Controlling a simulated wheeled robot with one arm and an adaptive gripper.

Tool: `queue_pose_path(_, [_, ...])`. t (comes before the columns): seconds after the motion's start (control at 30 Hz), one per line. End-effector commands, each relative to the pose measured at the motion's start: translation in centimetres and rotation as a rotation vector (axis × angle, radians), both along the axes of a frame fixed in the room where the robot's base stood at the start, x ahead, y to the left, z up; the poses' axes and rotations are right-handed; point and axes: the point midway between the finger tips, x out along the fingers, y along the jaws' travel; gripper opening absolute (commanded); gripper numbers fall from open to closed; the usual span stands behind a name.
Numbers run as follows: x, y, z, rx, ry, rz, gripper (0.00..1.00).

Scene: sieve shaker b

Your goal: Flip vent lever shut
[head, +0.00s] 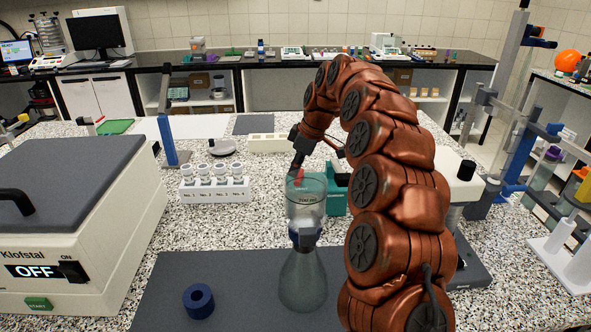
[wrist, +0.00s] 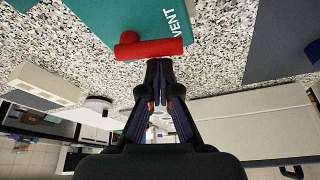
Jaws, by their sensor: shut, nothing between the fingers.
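The vent lever (wrist: 158,49) is a short red bar with a round red knob at one end. It lies along the edge of a teal block (wrist: 110,15) marked VENT in the wrist view. In the head view the red lever (head: 299,177) shows small at the teal block (head: 336,200), behind the clear funnel rim. My gripper (wrist: 160,64) is shut and empty, its tips right beside the lever's middle. I cannot tell whether they touch it.
A clear funnel (head: 305,205) on a glass flask (head: 303,280) stands in front of the block on a dark mat (head: 180,275). A white rack (head: 215,190) with several cups is left. The white Klofstal box (head: 75,225) reads OFF. A blue ring (head: 198,301) lies in front.

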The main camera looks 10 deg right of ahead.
Motion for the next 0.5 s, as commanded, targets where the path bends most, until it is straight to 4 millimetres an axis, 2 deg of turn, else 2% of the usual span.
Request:
queue_pose_path(0.27, [1.03,-0.71,0.15,-0.001,-0.004,-0.005,0.0])
queue_pose_path(0.5, [1.11,-0.74,0.02,-0.001,-0.001,-0.003,0.0])
